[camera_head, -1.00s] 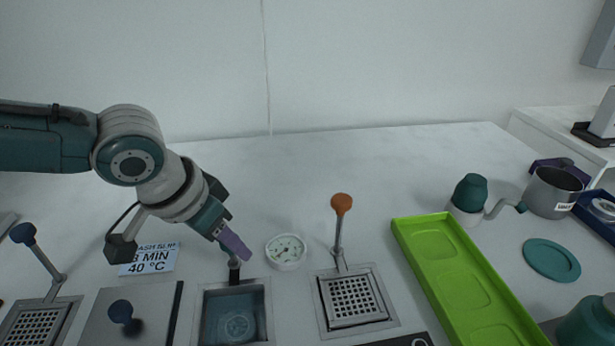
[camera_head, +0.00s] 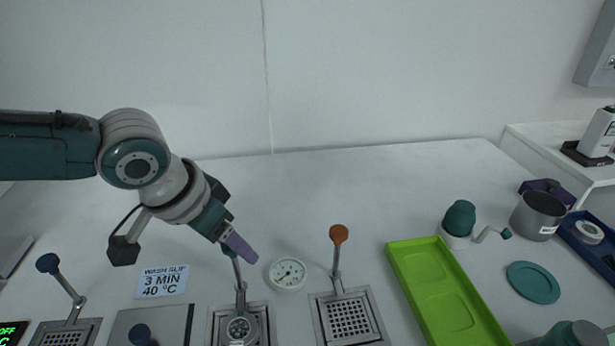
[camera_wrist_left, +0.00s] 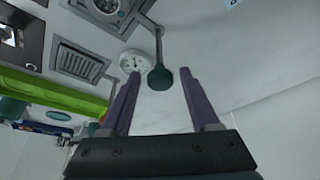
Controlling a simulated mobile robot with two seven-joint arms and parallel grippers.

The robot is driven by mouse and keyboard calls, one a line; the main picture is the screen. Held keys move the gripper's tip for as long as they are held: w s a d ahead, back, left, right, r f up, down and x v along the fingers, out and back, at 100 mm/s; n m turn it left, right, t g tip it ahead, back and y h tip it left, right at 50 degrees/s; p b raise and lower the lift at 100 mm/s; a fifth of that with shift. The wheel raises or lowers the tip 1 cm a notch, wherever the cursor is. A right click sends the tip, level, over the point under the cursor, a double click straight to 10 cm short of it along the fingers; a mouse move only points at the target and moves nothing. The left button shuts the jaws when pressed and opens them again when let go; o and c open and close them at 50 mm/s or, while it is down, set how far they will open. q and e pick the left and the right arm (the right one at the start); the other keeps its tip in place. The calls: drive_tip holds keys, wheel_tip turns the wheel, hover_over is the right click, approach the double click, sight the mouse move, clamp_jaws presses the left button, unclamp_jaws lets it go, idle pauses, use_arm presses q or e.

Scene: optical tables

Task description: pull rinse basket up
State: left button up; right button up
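The teal-knobbed basket (camera_head: 227,325) sits high in its basin at the front centre, near rim level, with a round part inside. Its rod (camera_head: 240,290) rises to a teal knob (camera_head: 230,251), partly hidden behind my left gripper (camera_head: 243,248). In the left wrist view the teal knob (camera_wrist_left: 160,78) shows between the tips of my two purple fingers, with a gap on each side. The left gripper is open. No label reading "rinse" can be made out. My right gripper is not in view.
An orange-knobbed basket (camera_head: 350,318) stands to the right and a blue-knobbed one (camera_head: 66,333) to the left. A round dial (camera_head: 287,273) lies close to the gripper. A wash sign (camera_head: 163,281) and a green tray (camera_head: 440,285) flank the area. The table behind is clear.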

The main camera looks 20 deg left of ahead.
use_arm(q)
drive_tip(key=p+v, duration=0.2)
drive_tip(key=v, duration=0.8)
idle(0.5)
drive_tip(key=s+d+m+h, duration=0.25)
drive_tip(key=s+d, duration=0.45)
drive_tip(key=d, duration=0.7)
drive_tip(key=s+a+n+g+y, duration=0.1)
drive_tip(key=s+a+n+y, duration=0.25)
drive_tip(key=s+a, duration=0.55)
drive_tip(key=r+p, duration=1.2)
drive_tip(key=s+d+r+p, duration=0.1)
drive_tip(key=r+p, duration=1.1)
drive_tip(key=d+r+p, duration=0.1)
drive_tip(key=r+p, duration=1.1)
drive_tip(key=shift+s, duration=0.25)
